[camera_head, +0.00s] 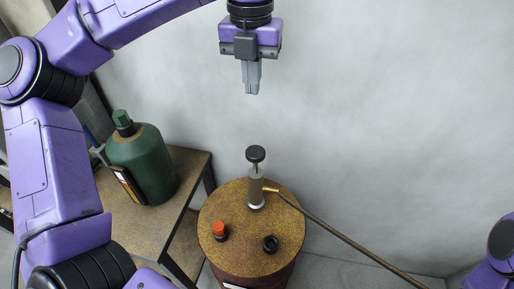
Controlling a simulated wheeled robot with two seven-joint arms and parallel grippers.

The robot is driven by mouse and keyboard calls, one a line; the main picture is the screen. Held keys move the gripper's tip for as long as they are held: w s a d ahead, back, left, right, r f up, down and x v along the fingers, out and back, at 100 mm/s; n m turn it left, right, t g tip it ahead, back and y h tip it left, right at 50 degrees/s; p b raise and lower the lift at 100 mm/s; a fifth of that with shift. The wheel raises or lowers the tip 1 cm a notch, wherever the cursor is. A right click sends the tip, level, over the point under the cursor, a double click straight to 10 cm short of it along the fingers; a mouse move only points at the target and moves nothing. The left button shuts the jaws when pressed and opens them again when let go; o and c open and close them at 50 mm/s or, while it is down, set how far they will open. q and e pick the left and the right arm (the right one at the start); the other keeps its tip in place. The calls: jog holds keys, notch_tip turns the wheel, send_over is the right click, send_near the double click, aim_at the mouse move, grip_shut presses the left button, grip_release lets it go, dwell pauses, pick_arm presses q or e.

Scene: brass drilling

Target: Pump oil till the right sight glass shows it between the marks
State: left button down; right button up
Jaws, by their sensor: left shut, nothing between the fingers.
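A hand pump (256,187) with a black knob (255,154) stands upright on top of a round drum (235,251). A thin brass-coloured pipe (340,234) runs from the pump down to the lower right. My left gripper (251,90) is shut and empty, pointing down above the pump knob and clear of it. No sight glass or marks can be made out in this view. Only a part of my right arm shows at the right edge; its gripper is outside the picture.
An orange-capped fitting (220,230) and a black fitting (270,243) sit on the drum top. A green bottle (146,163) stands on a metal-framed table (190,165) at the left. A pale wall lies behind. The space right of the pump, above the pipe, is free.

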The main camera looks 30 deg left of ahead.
aim_at(255, 152)
pick_arm(q)
jog(key=f+b, duration=0.2)
jog(key=f, duration=0.1)
jog(key=shift+w+d+f, duration=0.1)
jog(key=shift+w+f, duration=0.1)
jog(key=shift+f, duration=0.05)
pick_arm(e)
notch_tip(255, 152, down, 4)
jog(key=shift+w+r, duration=0.1)
jog(key=shift+r, duration=0.15)
pick_arm(q)
jog(key=f+p, duration=0.1)
jog(key=f, duration=1.3)
jog(key=shift+w, duration=0.2)
pick_arm(e)
jog(key=shift+r, duration=0.65)
